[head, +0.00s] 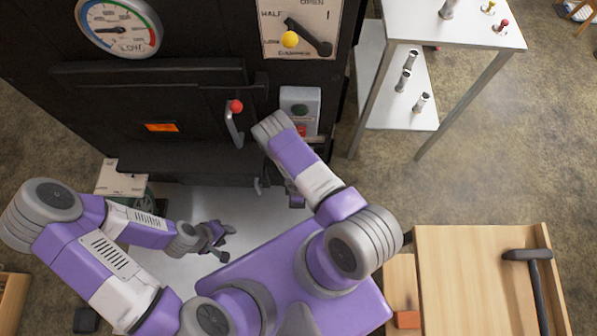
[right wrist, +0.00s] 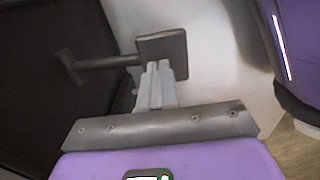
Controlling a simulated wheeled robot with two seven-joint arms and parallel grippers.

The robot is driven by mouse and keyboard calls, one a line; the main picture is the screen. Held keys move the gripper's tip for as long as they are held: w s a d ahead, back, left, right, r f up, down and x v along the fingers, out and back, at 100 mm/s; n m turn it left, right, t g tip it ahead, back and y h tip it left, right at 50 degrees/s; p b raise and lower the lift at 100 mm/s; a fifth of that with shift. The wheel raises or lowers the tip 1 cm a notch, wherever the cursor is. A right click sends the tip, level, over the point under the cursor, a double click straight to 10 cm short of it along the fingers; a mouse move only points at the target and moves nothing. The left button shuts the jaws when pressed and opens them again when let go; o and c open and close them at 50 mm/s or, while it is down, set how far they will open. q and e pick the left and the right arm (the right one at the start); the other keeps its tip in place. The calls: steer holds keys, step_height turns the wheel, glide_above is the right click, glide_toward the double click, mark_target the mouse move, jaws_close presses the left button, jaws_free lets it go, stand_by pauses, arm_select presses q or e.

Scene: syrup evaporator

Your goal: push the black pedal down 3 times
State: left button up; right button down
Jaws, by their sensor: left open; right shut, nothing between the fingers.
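The black pedal (right wrist: 165,50) shows in the right wrist view as a dark square plate on a bar that runs left to the black machine. My right gripper (right wrist: 160,68) is shut and empty. Its fingertips overlap the near part of the plate in that view; I cannot tell whether they touch it. In the head view my right arm hides most of this gripper, and I cannot make out the pedal plate clearly. My left gripper (head: 226,243) is open and empty above the pale floor plate, well left of my right arm.
The black evaporator (head: 190,125) fills the back, with a red-knobbed lever (head: 235,122) and a switch box (head: 300,105). A white shelf table (head: 455,35) stands at right. A wooden bench (head: 465,270) holding a hammer (head: 535,270) is at front right.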

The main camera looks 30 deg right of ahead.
step_height(320, 180, down, 2)
steer(key=shift+w+f+b, duration=0.1)
steer(key=shift+f+b, duration=0.05)
steer(key=shift+b, duration=0.55)
steer(key=shift+d+f, duration=0.1)
steer(key=shift+f, duration=0.1)
steer(key=shift+w+d+f, duration=0.1)
steer(key=shift+w+f, duration=0.1)
steer(key=shift+f, duration=0.9)
steer(key=shift+w+d+f, duration=0.1)
steer(key=shift+w+f, duration=0.05)
steer(key=shift+f, duration=0.9)
steer(key=r+p, duration=0.2)
steer(key=s+r+p, duration=0.1)
steer(key=r+p, duration=0.4)
steer(key=shift+s+a+r, duration=0.15)
steer(key=shift+a+r, duration=0.2)
steer(key=shift+a, duration=0.05)
steer(key=shift+f, duration=0.15)
